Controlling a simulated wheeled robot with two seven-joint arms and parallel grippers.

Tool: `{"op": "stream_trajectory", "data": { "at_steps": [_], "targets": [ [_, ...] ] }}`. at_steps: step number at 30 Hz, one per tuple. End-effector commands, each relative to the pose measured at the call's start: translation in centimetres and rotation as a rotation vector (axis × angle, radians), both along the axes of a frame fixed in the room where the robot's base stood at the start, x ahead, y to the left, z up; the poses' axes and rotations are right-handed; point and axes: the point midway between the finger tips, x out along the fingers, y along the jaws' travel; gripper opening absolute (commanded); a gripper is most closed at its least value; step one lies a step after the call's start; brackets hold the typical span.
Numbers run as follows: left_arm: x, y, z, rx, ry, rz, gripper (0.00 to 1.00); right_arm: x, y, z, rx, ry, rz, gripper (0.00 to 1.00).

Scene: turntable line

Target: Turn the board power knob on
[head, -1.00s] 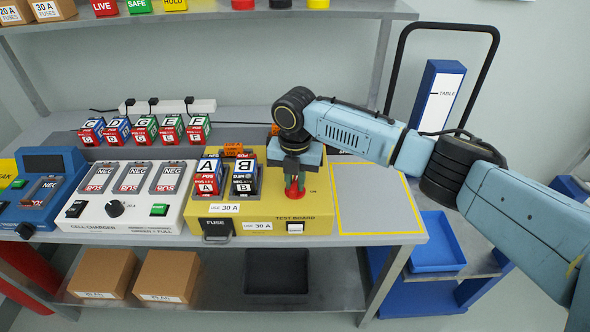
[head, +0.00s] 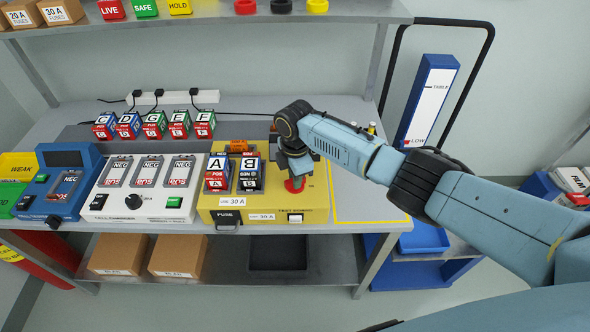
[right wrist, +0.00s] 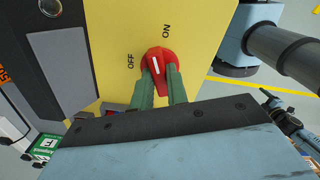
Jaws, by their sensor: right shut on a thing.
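The red power knob (right wrist: 158,62) sits on the yellow test board between the printed words OFF and ON. Its white line points up the right wrist picture, between the two words. My right gripper (right wrist: 158,78) is shut on the knob, with a green finger on each side. In the head view the right gripper (head: 293,178) reaches down to the right part of the test board (head: 262,205), and the knob (head: 294,186) shows low between its fingers. My left gripper is not in view.
Cells A (head: 217,161) and B (head: 250,164) stand in the board just left of the gripper. A white cell charger (head: 120,205) and a blue tester (head: 72,165) are further left. Several lettered cells stand behind. The yellow-outlined area (head: 365,190) right of the board is clear.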

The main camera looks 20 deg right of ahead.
Motion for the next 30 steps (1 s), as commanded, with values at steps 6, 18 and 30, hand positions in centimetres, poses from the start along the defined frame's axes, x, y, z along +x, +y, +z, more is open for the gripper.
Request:
{"op": "stream_trajectory", "data": {
  "at_steps": [6,18,30],
  "targets": [
    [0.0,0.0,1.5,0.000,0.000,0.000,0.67,0.0,0.0,0.3,-0.002,0.000,-0.180,0.00],
    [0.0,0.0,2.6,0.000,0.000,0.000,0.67,0.1,-0.1,0.1,-0.003,-0.001,-0.377,0.00],
    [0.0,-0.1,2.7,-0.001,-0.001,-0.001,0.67,0.1,-0.2,0.1,-0.004,-0.001,-0.416,0.00]
  ]
}}
